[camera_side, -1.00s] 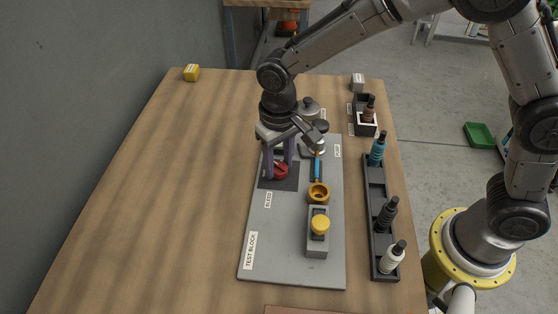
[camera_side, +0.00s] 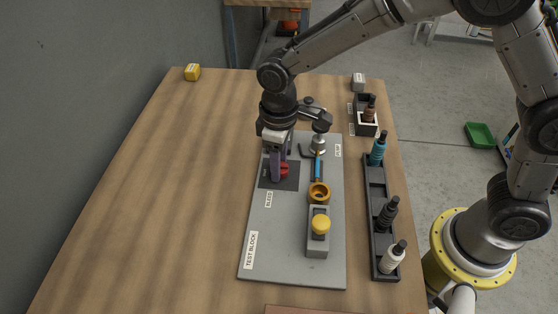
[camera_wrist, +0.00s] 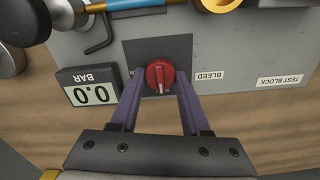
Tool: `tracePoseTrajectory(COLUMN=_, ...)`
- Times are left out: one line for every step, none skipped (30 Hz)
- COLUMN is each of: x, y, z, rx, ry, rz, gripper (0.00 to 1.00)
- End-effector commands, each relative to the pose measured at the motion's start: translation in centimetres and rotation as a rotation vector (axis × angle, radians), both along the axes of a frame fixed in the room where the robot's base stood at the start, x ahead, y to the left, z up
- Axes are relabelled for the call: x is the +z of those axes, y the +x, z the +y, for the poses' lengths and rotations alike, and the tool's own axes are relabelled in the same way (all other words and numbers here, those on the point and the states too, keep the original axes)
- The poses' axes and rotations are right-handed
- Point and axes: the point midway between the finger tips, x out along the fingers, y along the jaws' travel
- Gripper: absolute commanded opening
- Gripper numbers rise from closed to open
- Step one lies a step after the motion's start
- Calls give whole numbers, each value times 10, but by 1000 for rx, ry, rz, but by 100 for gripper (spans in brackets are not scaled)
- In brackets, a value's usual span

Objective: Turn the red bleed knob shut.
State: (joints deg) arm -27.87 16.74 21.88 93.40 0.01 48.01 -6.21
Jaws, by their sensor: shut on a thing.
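The red bleed knob (camera_side: 284,170) sits on a dark square plate on the grey test block (camera_side: 262,225). In the wrist view the knob (camera_wrist: 152,74) is round with a raised grip and a pale pointer line. My gripper (camera_wrist: 160,84) points down over it, with one purple finger on each side of the knob, shut on it. In the side view my gripper (camera_side: 278,176) partly hides the knob. A BLEED label (camera_wrist: 210,75) lies beside the dark plate.
A display reading 0.0 BAR (camera_wrist: 90,94) is close to the fingers. A brass ring (camera_side: 319,192), a blue bar (camera_side: 317,167) and a yellow button (camera_side: 320,225) are on the block. A black rack (camera_side: 378,230) of bottles stands to its right.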

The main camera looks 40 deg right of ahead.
Motion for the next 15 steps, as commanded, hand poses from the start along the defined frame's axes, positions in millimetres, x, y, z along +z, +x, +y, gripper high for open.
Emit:
tracePoseTrajectory(x=2, y=1, z=0, rx=6, ry=1, rz=-4, gripper=0)
tracePoseTrajectory(x=2, y=1, z=0, rx=8, ry=1, rz=-4, gripper=0)
tracePoseTrajectory(x=2, y=1, z=0, rx=10, ry=1, rz=-4, gripper=0)
tracePoseTrajectory(x=2, y=1, z=1, rx=10, ry=1, rz=-4, gripper=0)
tracePoseTrajectory(x=2, y=1, z=1, rx=11, ry=1, rz=-4, gripper=0)
tracePoseTrajectory(x=2, y=1, z=1, rx=12, ry=1, rz=-4, gripper=0)
tracePoseTrajectory(x=2, y=1, z=0, rx=12, ry=1, rz=-4, gripper=0)
tracePoseTrajectory(x=2, y=1, z=1, rx=12, ry=1, rz=-4, gripper=0)
tracePoseTrajectory(x=2, y=1, z=0, rx=12, ry=1, rz=-4, gripper=0)
tracePoseTrajectory(x=2, y=1, z=0, rx=12, ry=1, rz=-4, gripper=0)
tracePoseTrajectory(x=2, y=1, z=0, rx=12, ry=1, rz=-4, gripper=0)
tracePoseTrajectory(x=2, y=1, z=0, rx=12, ry=1, rz=-4, gripper=0)
tracePoseTrajectory(x=2, y=1, z=0, rx=12, ry=2, rz=-5, gripper=0)
tracePoseTrajectory(x=2, y=1, z=0, rx=12, ry=2, rz=-5, gripper=50)
tracePoseTrajectory(x=2, y=1, z=0, rx=11, ry=1, rz=-4, gripper=57)
